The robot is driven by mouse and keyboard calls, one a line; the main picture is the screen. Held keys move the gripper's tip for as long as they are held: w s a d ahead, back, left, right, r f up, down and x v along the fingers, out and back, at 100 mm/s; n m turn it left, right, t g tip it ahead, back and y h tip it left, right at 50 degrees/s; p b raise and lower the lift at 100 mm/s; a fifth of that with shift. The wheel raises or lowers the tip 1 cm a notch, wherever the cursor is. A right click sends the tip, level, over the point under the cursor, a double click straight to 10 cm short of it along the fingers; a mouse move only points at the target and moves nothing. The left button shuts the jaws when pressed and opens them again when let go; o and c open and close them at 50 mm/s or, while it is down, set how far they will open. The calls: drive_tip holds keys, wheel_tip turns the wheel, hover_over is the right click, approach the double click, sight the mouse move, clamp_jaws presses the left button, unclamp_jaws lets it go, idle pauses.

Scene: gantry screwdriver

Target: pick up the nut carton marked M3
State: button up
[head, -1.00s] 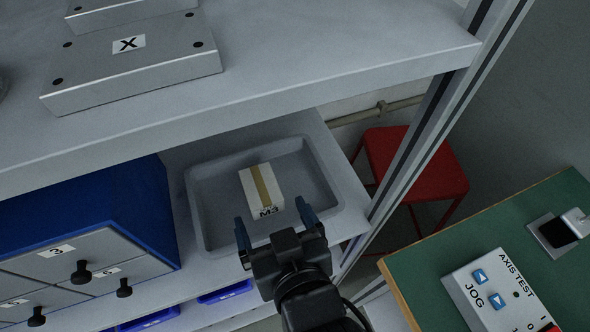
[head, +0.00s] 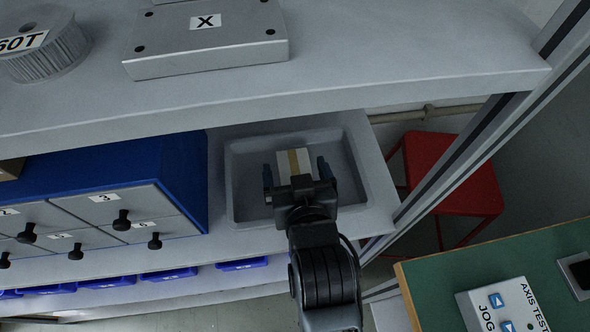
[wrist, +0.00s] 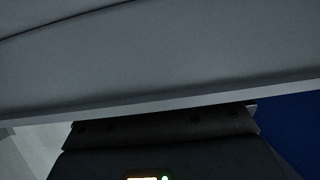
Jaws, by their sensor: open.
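The nut carton (head: 294,160), white with a tan tape strip, lies in a grey tray (head: 234,190) on the lower shelf. Its M3 mark is hidden behind my gripper in the head view now. My gripper (head: 296,174) is open, with one blue-tipped finger to the left of the carton and one to the right. I cannot tell its height above the carton or whether it touches it.
The upper shelf (head: 420,75) overhangs the tray's back and holds a metal block marked X (head: 206,50) and a 60T pulley (head: 45,50). A blue drawer cabinet (head: 185,165) stands left of the tray. A frame post (head: 490,130) and red stool (head: 450,178) are at right.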

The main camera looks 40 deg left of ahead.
drive_tip(key=shift+c, duration=0.3)
drive_tip(key=c, duration=1.2)
drive_tip(key=shift+r, duration=0.1)
